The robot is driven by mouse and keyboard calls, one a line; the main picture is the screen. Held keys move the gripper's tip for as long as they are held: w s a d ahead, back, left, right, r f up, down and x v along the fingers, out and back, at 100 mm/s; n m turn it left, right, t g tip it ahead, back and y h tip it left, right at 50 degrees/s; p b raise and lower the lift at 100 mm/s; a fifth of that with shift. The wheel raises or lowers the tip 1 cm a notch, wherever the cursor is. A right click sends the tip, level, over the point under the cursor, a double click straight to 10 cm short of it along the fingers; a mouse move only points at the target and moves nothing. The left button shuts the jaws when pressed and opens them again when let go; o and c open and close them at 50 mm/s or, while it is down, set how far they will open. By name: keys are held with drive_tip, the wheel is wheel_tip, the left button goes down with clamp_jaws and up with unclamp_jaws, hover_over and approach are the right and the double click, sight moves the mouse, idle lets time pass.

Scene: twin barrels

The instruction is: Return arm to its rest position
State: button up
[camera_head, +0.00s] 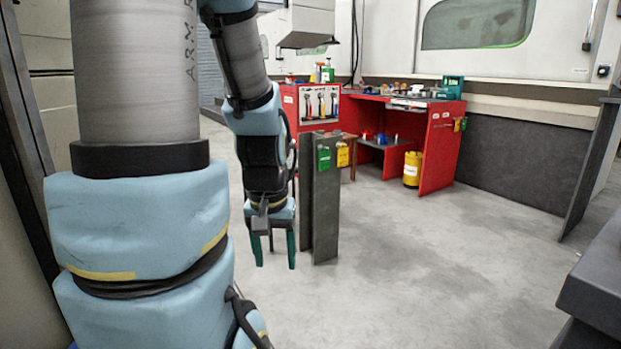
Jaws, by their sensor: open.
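My arm fills the left of the head view, with a grey upper link and light blue joints. Its forearm hangs down near the picture's middle. My gripper (274,253) points straight down at its end, with two green fingers apart and nothing between them. It hangs in front of the open floor, just left of a dark grey post (324,215). I cannot tell whether the gripper is in front of the post or level with it.
A red workbench (440,150) with tools on top stands at the back. A yellow bin (412,170) stands under it. A dark block (598,270) juts in at right. The concrete floor (440,260) between is clear.

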wheel_tip(320, 180, up, 33)
drive_tip(key=p, duration=3.1)
